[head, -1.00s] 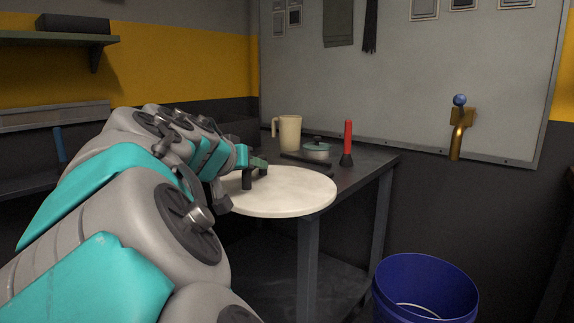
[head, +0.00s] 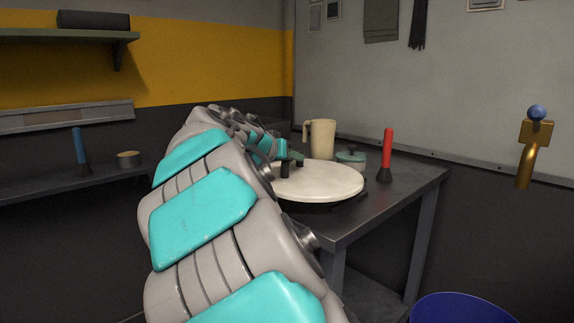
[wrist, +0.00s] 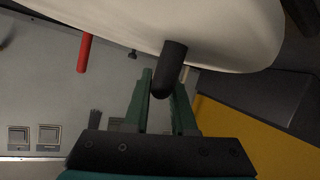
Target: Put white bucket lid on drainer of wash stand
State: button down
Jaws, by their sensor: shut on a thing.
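The white lid (head: 322,181) is a round, flat disc with a dark handle (wrist: 170,68). In the head view it is roughly level above the left part of the dark table (head: 400,192); I cannot tell if it touches the table. My gripper (head: 284,157) is at the lid's far left side, partly hidden by my arm. In the wrist view, the green fingers of my gripper (wrist: 160,95) are shut around the dark handle, and the lid's pale underside or face (wrist: 190,25) fills the top. I cannot make out a drainer.
A cream jug (head: 320,138), a green lidded pot (head: 352,157) and a red-handled tool (head: 387,155) stand on the table behind and right of the lid. A shelf (head: 60,188) is at left.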

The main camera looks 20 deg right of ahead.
jog(key=w, duration=0.4)
jog(key=w+d+p, duration=0.1)
jog(key=w, duration=0.2)
jog(key=shift+d+f, duration=0.1)
jog(key=shift+f, duration=2)
jog(key=c, duration=0.7)
grip_release()
jog(key=shift+c, duration=0.2)
jog(key=b+v, duration=0.1)
jog(key=v, duration=1.1)
